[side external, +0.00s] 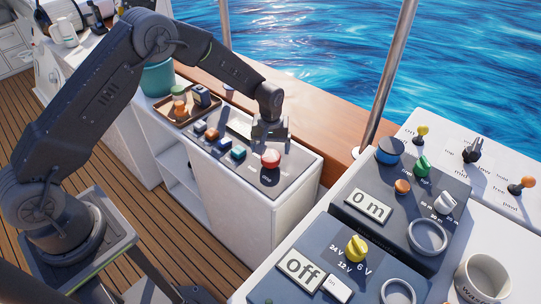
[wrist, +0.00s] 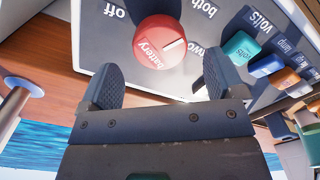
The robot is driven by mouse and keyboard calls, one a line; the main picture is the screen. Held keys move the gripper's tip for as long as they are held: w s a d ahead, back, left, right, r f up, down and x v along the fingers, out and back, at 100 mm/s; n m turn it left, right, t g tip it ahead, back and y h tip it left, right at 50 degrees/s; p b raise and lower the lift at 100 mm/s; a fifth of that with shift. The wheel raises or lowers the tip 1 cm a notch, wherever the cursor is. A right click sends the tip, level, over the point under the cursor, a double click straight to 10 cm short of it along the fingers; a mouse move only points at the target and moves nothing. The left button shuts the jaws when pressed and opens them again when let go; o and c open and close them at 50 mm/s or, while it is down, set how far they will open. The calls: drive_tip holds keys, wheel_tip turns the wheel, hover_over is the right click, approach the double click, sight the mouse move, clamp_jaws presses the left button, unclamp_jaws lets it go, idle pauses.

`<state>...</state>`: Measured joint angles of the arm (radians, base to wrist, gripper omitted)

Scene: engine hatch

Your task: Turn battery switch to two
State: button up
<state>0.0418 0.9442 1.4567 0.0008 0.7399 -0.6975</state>
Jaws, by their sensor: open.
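The battery switch is a round red knob (wrist: 158,42) with a white line and the word "battery" on top. In the wrist view, the labels "off", "both" and "two" (wrist: 200,52) show around it, upside down. The white line points to the right side, near "both" and "two"; I cannot tell exactly which it meets. The red knob (side external: 270,160) also shows in the side view at the near end of the dark panel. My gripper (side external: 268,138) is over the knob. In the wrist view its open fingers (wrist: 160,72) stand apart, on either side of the knob's near edge, holding nothing.
Several coloured rocker switches (side external: 222,145) lie in a row beside the knob. A brown tray (side external: 165,108) with small items is behind them. A white console with dark panels (side external: 350,218) stands at the right. A metal post (side external: 390,75) rises behind the counter.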

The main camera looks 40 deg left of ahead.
sight(270, 156)
drive_tip(key=shift+f, duration=2.15)
drive_tip(key=c, duration=0.9)
